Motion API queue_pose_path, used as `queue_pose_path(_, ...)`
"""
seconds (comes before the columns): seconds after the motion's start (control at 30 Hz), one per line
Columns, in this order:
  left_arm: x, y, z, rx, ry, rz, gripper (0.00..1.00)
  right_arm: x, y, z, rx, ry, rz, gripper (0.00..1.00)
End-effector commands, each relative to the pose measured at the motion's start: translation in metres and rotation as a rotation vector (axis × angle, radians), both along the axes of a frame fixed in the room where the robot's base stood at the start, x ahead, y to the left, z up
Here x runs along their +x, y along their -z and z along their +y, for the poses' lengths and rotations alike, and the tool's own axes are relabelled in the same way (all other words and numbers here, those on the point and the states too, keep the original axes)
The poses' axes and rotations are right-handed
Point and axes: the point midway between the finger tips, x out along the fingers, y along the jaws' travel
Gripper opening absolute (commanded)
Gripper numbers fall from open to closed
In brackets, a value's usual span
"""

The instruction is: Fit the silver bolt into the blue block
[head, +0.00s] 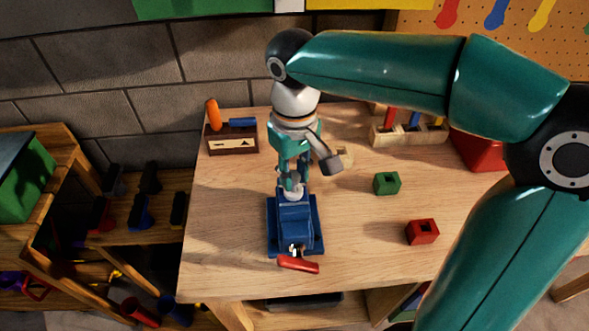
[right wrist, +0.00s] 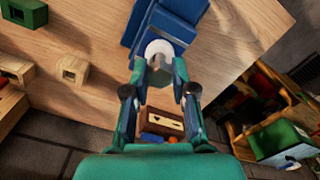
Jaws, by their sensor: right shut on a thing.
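My right gripper (head: 292,182) points down at the far end of a blue vise-like fixture (head: 312,240) with a red handle (head: 298,264). It is shut on the silver bolt (head: 293,192), whose pale round head shows between the fingertips in the right wrist view (right wrist: 165,48). My right gripper also shows there (right wrist: 160,75). The bolt overlaps blue material, but I cannot tell whether it is inside a hole or just above it. The blue block cannot be clearly told apart from the blue fixture. My left gripper is not in view.
A green block (head: 387,184) and a red block (head: 422,232), each with a hole, stand to the right. A wooden box (head: 233,145) with an orange-handled tool stands back left. A tool rack (head: 408,134) and red bin (head: 477,150) are back right. The table's front left is clear.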

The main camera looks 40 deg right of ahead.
Motion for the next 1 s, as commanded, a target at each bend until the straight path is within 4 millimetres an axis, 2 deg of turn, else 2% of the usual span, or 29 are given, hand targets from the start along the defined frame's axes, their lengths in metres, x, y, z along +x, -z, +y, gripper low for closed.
queue_pose_path(0.63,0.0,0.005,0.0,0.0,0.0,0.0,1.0,0.0,0.007,0.001,0.0,-0.002,0.0,0.0)
queue_pose_path(1.0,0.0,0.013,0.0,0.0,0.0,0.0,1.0,0.0,0.017,0.001,0.0,-0.002,0.0,0.0)
